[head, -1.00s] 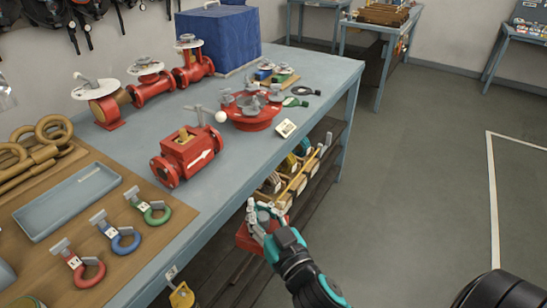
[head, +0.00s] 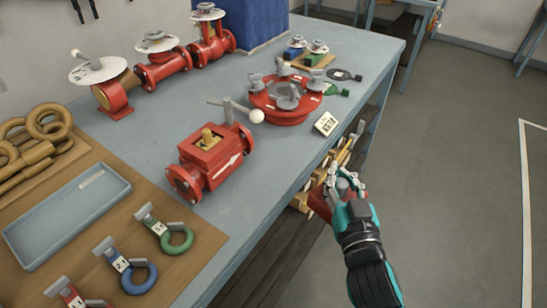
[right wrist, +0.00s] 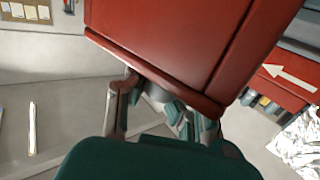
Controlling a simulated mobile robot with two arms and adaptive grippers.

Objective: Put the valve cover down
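My right gripper (head: 345,183) is beyond the table's right edge in the head view. It is shut on the valve cover (head: 319,204), a red piece mostly hidden behind the fingers there. In the right wrist view the cover (right wrist: 185,45) is a large red box shape held at the fingertips (right wrist: 165,110). The red valve body (head: 210,158) with a white arrow stands on the table, left of the gripper. The body also shows at the right of the wrist view (right wrist: 287,80). My left gripper is not in view.
The blue-grey table (head: 265,185) is bare in front of and right of the valve body. A round red flange (head: 284,103) and a small white label card (head: 326,123) lie behind it. A blue tray (head: 68,212) and several coloured shackles are at the left front.

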